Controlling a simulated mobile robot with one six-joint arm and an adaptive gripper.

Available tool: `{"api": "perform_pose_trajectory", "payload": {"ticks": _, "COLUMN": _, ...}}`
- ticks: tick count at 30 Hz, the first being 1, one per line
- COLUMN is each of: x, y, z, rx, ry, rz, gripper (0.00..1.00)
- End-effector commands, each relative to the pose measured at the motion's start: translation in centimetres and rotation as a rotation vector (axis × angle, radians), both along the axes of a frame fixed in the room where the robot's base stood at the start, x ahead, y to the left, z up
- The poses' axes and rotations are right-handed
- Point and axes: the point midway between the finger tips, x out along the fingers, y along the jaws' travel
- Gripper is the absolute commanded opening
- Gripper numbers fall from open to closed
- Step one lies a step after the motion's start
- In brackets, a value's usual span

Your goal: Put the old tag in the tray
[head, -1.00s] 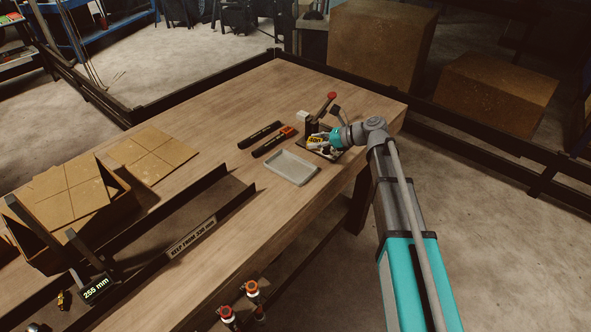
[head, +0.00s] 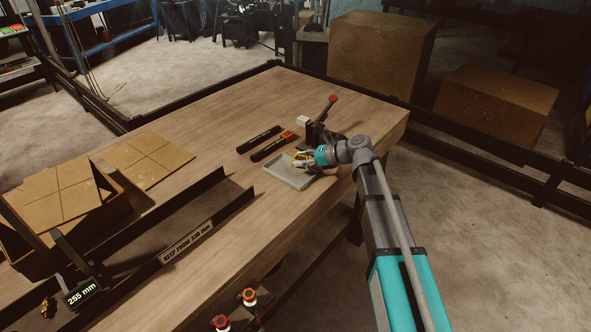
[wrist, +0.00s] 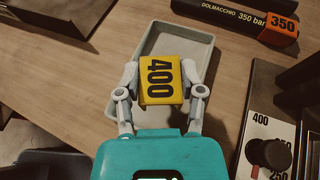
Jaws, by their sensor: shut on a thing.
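The old tag (wrist: 161,80) is a yellow block marked "400" in black. My gripper (wrist: 161,82) is shut on it, one finger against each side in the wrist view. In the head view the tag (head: 303,158) is a small yellow patch at my gripper (head: 306,160). The grey tray (wrist: 200,50) lies behind and below the tag in the wrist view. In the head view the tray (head: 285,177) sits on the bench with the tag over its upper right part. The tag hides part of the tray's floor, and the gap between them is hard to judge.
A dark bar with an orange "350" tag (wrist: 284,33) lies beyond the tray, with another dark bar (head: 258,138) behind it. The crimper with its red-knobbed lever (head: 331,100) stands just right of the bars. Bare bench (head: 215,150) lies left of the tray.

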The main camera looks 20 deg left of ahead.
Motion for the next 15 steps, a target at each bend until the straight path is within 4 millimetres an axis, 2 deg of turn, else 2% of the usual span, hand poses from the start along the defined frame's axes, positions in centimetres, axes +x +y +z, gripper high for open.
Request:
{"api": "perform_pose_trajectory", "payload": {"ticks": 5, "x": -0.1, "y": 0.2, "z": -0.5, "rx": 0.000, "ry": 0.000, "rz": 0.000, "gripper": 0.32}}
{"api": "perform_pose_trajectory", "payload": {"ticks": 15, "x": -0.4, "y": 0.7, "z": -3.2, "rx": 0.000, "ry": 0.000, "rz": -0.001, "gripper": 0.32}}
